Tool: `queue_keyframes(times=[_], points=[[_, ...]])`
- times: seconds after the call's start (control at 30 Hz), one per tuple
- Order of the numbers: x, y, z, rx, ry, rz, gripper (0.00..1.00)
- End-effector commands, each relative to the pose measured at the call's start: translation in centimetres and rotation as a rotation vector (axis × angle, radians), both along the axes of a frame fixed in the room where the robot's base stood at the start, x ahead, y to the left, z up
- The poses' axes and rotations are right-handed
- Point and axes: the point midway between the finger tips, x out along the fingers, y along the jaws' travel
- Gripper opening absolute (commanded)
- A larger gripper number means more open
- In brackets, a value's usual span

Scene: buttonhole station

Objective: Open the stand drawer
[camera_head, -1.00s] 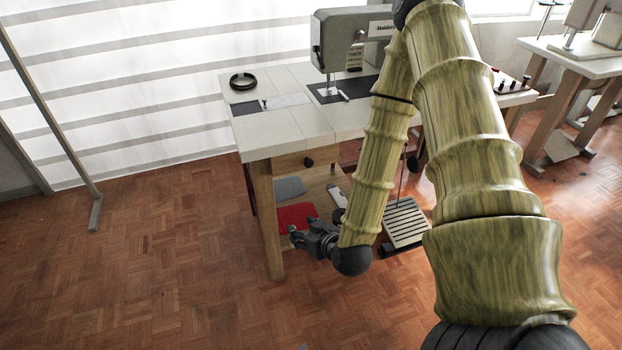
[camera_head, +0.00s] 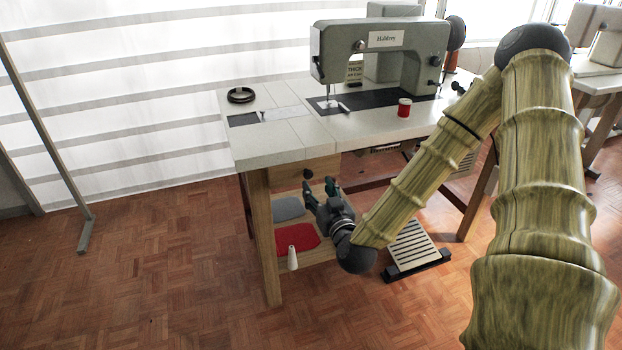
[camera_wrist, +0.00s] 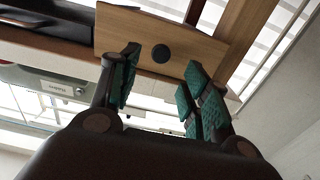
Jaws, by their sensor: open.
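The stand drawer (camera_head: 322,172) is a light wooden front under the left end of the sewing table, and it looks closed. Its round dark knob (camera_head: 308,174) sits on the front; in the wrist view the knob (camera_wrist: 161,53) lies between and beyond my fingertips. My gripper (camera_head: 320,189) is just below and in front of the drawer, pointing up toward it. Its teal-padded fingers (camera_wrist: 160,85) are spread apart and hold nothing. The fingers look apart from the knob. Part of the drawer front's lower edge is behind the gripper in the head view.
The white tabletop (camera_head: 270,150) overhangs the drawer and carries a grey sewing machine (camera_head: 380,50) and a red spool (camera_head: 404,107). A table leg (camera_head: 263,235) stands left of my gripper. Below are a shelf with red cloth (camera_head: 297,238), a white cone (camera_head: 292,258) and a pedal (camera_head: 417,247).

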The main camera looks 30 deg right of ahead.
Motion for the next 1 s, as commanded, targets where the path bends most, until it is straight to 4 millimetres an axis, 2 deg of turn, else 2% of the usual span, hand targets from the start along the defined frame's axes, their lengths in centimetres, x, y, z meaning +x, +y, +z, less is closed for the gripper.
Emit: queue_keyframes(times=[0.2,0.4,0.6,0.87,1.0], points=[[3.5,-0.9,-0.1,0.000,-0.002,0.000,0.47],[5.8,-1.4,-0.1,0.000,0.001,0.000,0.47],[6.7,-1.6,-0.1,0.000,0.002,0.000,0.47],[6.8,-1.6,0.0,0.000,0.002,0.000,0.47],[6.8,-1.6,0.0,0.000,0.002,0.000,0.25]])
